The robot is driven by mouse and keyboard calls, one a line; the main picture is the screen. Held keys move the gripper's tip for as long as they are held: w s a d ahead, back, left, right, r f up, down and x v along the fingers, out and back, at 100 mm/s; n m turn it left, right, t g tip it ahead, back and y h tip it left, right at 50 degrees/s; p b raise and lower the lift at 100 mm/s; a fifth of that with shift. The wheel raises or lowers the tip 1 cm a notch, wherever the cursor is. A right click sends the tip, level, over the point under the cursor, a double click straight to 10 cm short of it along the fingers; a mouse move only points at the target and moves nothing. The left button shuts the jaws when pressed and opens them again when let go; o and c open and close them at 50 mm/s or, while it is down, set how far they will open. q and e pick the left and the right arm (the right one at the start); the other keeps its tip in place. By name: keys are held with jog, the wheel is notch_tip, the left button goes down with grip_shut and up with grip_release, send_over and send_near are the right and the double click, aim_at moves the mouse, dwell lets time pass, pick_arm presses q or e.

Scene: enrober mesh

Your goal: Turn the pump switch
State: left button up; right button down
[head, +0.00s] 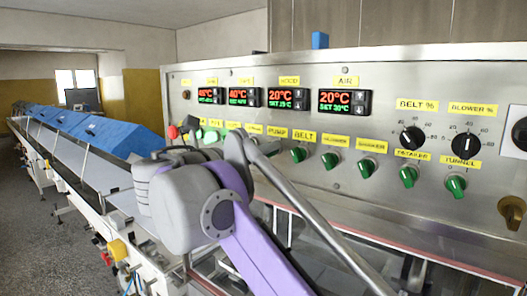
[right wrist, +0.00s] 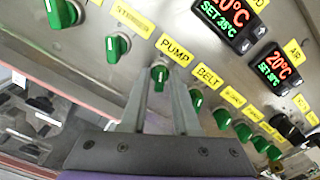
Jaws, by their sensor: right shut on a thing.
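The pump switch (right wrist: 159,73) is a green knob under the yellow PUMP label (right wrist: 175,52) in the right wrist view. My right gripper (right wrist: 162,88) has its two grey fingers on either side of this knob and is shut on it. The knob's lower part is hidden between the fingers. In the head view the PUMP label (head: 277,133) shows just right of my right arm, which hides the fingers. My left gripper is not in view.
The belt switch (head: 298,155) and several other green knobs sit in a row to the right on the steel panel (head: 220,100). Red and green temperature displays (head: 344,102) are above. A conveyor with blue covers (head: 100,133) runs off at left.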

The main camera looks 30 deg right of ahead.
jog(key=c, duration=0.9)
grip_release()
jog(key=shift+a, duration=0.1)
jog(key=v, duration=1)
jog(key=shift+s+a+b, duration=0.15)
jog(key=shift+a+b, duration=0.15)
jog(key=shift+b, duration=0.1)
